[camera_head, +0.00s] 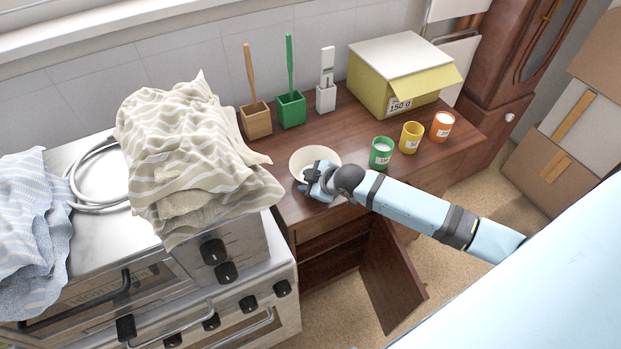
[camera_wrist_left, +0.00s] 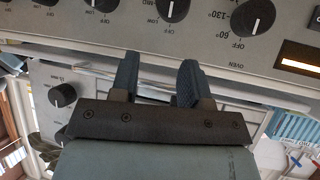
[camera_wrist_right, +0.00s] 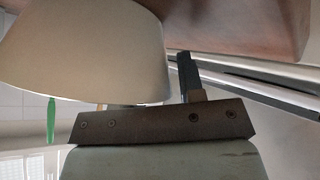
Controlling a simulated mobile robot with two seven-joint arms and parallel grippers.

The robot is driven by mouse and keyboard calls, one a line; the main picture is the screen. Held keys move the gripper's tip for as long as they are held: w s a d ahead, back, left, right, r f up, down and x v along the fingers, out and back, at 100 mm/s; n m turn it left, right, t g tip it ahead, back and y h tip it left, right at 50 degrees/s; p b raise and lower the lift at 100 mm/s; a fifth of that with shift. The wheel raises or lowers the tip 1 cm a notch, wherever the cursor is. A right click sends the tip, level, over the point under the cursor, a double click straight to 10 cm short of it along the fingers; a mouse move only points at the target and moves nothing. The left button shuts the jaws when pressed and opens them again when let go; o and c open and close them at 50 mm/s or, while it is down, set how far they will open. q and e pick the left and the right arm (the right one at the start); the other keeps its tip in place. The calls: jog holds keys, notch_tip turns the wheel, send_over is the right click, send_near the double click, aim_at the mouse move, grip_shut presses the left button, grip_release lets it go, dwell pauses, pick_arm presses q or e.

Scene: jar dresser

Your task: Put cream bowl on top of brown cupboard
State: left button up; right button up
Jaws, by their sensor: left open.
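The cream bowl (camera_head: 316,158) is upright over the front left of the brown cupboard's top (camera_head: 352,123); I cannot tell whether it rests there or is held just above. It fills the upper left of the right wrist view (camera_wrist_right: 85,50). My right gripper (camera_head: 319,181) is at the bowl's front rim. One finger shows beside the bowl's wall; the other is hidden by the bowl, so its grip is unclear. My left gripper (camera_wrist_left: 158,80) is open and empty, facing the oven's knob panel (camera_wrist_left: 205,20); it is not seen in the head view.
Green (camera_head: 381,152), yellow (camera_head: 411,137) and orange (camera_head: 442,126) cups stand right of the bowl. Brush holders (camera_head: 291,109) and a yellow box (camera_head: 395,75) stand behind. The cupboard door (camera_head: 392,275) hangs open. A cloth-covered metal oven (camera_head: 210,285) stands left.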

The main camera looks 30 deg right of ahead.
jog(key=v, duration=1.2)
jog(key=s+a+f+m+t, duration=0.1)
jog(key=s+a+f+m, duration=0.6)
jog(key=s+a+f, duration=0.5)
jog(key=s, duration=0.3)
jog(key=shift+t, duration=0.4)
